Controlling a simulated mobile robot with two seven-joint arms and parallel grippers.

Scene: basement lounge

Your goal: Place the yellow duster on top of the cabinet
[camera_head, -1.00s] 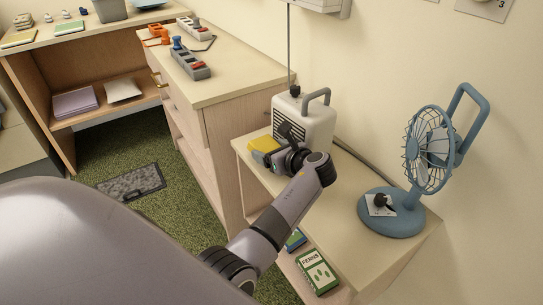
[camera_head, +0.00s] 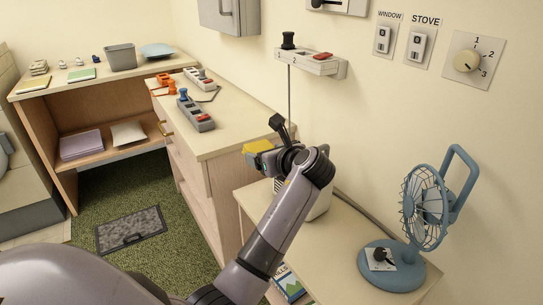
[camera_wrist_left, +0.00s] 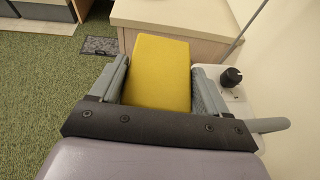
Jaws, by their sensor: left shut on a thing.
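The yellow duster (camera_head: 257,147) is a yellow block held between the fingers of my left gripper (camera_head: 270,155). In the left wrist view the duster (camera_wrist_left: 160,72) lies between both grey fingers, which touch or nearly touch its sides. The gripper is shut on it and holds it in the air, beside the front right end of the wooden cabinet in the head view. The cabinet (camera_head: 235,122) has a pale, flat top and drawers below. In the left wrist view its top (camera_wrist_left: 185,14) shows beyond the duster. My right gripper is not in view.
Grey socket blocks (camera_head: 197,115) and orange items (camera_head: 165,85) stand on the cabinet's far half; its near half is clear. A white appliance (camera_head: 321,207) is partly hidden behind my arm on the low table (camera_head: 340,255). A blue fan (camera_head: 395,270) stands at right.

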